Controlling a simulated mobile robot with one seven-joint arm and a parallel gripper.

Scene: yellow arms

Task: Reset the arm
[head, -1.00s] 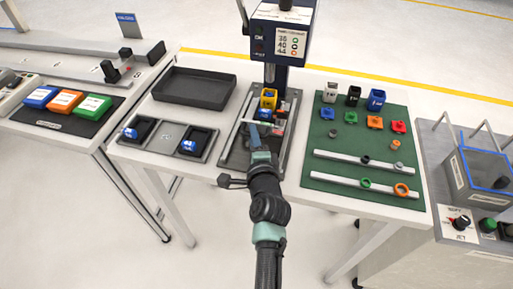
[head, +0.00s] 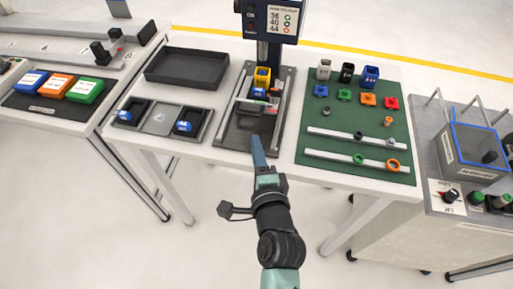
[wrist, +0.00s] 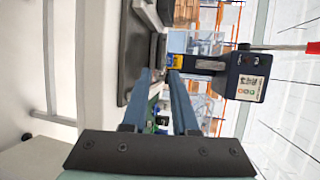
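My arm's gripper (head: 257,152) has blue fingers and hangs at the front edge of the middle table, in front of the press station. In the wrist view the two fingers (wrist: 161,85) stand apart with a clear gap, and nothing is held between them. The press (head: 269,25) has a dark head with a display and stands at the back of its grey base plate (head: 246,136). A yellow block (head: 262,76) sits on this fixture under the head; it also shows beyond the fingertips in the wrist view (wrist: 177,60).
A black empty tray (head: 187,66) lies left of the press, with a grey holder of blue parts (head: 184,127) before it. A green mat (head: 340,131) with coloured blocks, rings and two rails lies right. The floor in front is clear.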

